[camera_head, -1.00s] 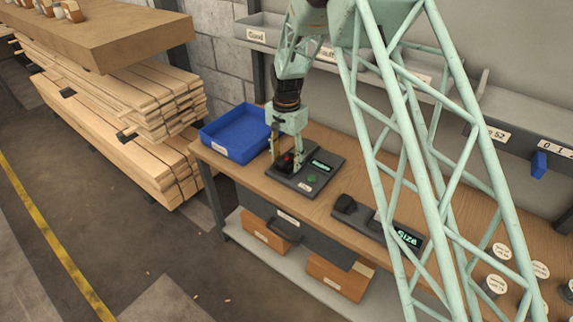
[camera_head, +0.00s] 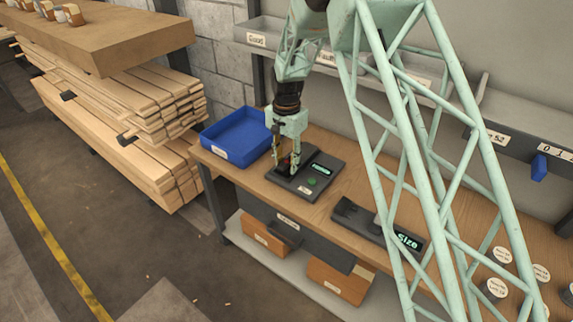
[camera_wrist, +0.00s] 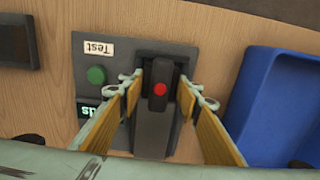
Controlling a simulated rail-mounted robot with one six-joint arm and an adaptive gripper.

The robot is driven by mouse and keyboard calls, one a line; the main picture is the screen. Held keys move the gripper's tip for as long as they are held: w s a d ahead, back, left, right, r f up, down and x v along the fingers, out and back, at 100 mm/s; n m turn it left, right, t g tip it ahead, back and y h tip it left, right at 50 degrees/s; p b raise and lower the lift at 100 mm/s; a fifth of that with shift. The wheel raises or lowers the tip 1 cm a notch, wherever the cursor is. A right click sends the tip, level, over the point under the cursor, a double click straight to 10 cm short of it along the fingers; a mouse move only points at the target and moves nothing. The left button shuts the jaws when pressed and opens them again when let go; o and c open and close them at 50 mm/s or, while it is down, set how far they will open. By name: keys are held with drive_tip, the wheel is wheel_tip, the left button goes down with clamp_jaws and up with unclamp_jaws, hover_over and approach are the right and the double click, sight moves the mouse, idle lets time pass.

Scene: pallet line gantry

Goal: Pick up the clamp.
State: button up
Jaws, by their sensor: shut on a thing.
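The clamp (camera_wrist: 160,88), a dark piece with a red dot on it, sits at the test station (camera_wrist: 92,62), which has a green button and a lit display. In the wrist view, my gripper (camera_wrist: 161,84) has one finger on each side of the clamp and is shut on it. In the head view, my gripper (camera_head: 287,165) points down over the left part of the station and mostly hides the clamp. I cannot tell whether the clamp is clear of the station.
A blue bin (camera_head: 236,134) stands left of the station on the wooden bench (camera_head: 330,205). A size gauge (camera_head: 372,222) lies to the right. Beyond it are several round labelled discs (camera_head: 496,287). A shelf (camera_head: 340,58) runs along the wall behind.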

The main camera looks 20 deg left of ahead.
sight(286, 161)
drive_tip(key=shift+r+p, duration=0.3)
drive_tip(key=shift+r, duration=1.5)
drive_tip(key=s+d+r, duration=0.1)
drive_tip(key=s+d, duration=0.8)
drive_tip(key=s, duration=0.4)
drive_tip(key=shift+s+r+p, duration=0.15)
drive_tip(key=shift+p, duration=0.15)
drive_tip(key=w+d+r+n+p, duration=0.15)
drive_tip(key=w+d+r, duration=0.45)
drive_tip(key=r, duration=0.8)
drive_tip(key=w+d+r+n+p, duration=0.1)
drive_tip(key=w+d+r+p, duration=0.25)
drive_tip(key=d+r, duration=0.75)
drive_tip(key=w+d+r+n+p, duration=0.15)
drive_tip(key=w+d+r, duration=0.35)
drive_tip(key=r, duration=1.1)
drive_tip(key=s+d+r+b, duration=0.1)
drive_tip(key=d+r+b, duration=0.1)
drive_tip(key=d, duration=1.4)
drive_tip(key=shift+s+r, duration=0.2)
drive_tip(key=shift+r, duration=0.05)
drive_tip(key=shift+w+a, duration=0.1)
drive_tip(key=shift+a, duration=0.05)
